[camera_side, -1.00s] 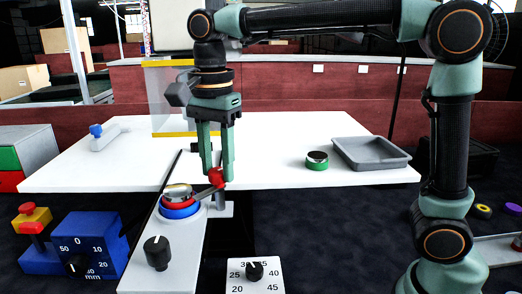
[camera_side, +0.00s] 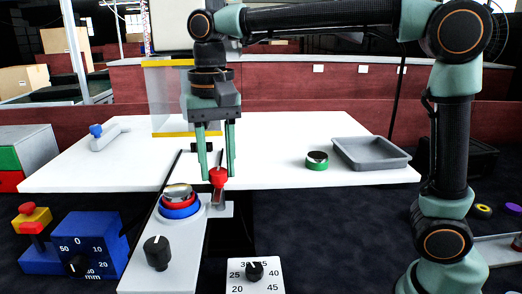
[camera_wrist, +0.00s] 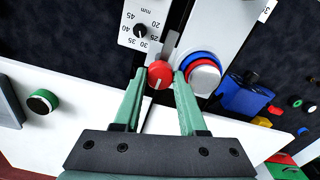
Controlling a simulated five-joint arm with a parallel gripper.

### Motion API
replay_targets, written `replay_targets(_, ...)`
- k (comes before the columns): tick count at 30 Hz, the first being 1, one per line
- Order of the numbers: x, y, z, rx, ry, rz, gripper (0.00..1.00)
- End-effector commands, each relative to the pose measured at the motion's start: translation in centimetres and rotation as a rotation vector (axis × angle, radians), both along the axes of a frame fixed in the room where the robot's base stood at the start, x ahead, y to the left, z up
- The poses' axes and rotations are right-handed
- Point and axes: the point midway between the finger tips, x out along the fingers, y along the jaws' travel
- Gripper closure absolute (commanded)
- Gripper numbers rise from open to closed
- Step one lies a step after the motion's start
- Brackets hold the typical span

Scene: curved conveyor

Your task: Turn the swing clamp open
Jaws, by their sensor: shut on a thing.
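The swing clamp has a red knob (camera_side: 218,177) on a grey arm and post beside the round fixture. My gripper (camera_side: 217,176) points straight down, shut on the red knob. In the wrist view, the knob (camera_wrist: 160,75) sits between the green fingertips (camera_wrist: 160,73). The clamp arm (camera_wrist: 170,45) shows as a grey bar beyond the knob. The stacked blue and red rings with a metal top (camera_side: 178,198) stand just left of the clamp in the side view. The knob is apart from the rings.
A white plate with a black knob (camera_side: 157,254) lies in front, next to a blue dial box (camera_side: 85,245) and a numbered dial (camera_side: 254,275). A green-ringed puck (camera_side: 317,160) and grey tray (camera_side: 370,153) are on the white table, right. A red stop button (camera_side: 30,217) stands left.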

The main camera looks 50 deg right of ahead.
Motion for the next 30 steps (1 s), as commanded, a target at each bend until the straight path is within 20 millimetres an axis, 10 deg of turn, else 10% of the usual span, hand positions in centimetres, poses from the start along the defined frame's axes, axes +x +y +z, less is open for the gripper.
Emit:
replay_targets(19,0.0,0.01,0.13,0.001,-0.002,0.051,1.0)
replay_targets(20,0.0,0.01,0.13,0.001,-0.003,0.051,0.51)
replay_targets(22,0.01,0.01,0.12,0.001,-0.003,0.051,0.29)
replay_targets(30,0.0,0.0,0.05,0.0,-0.001,0.049,0.29)
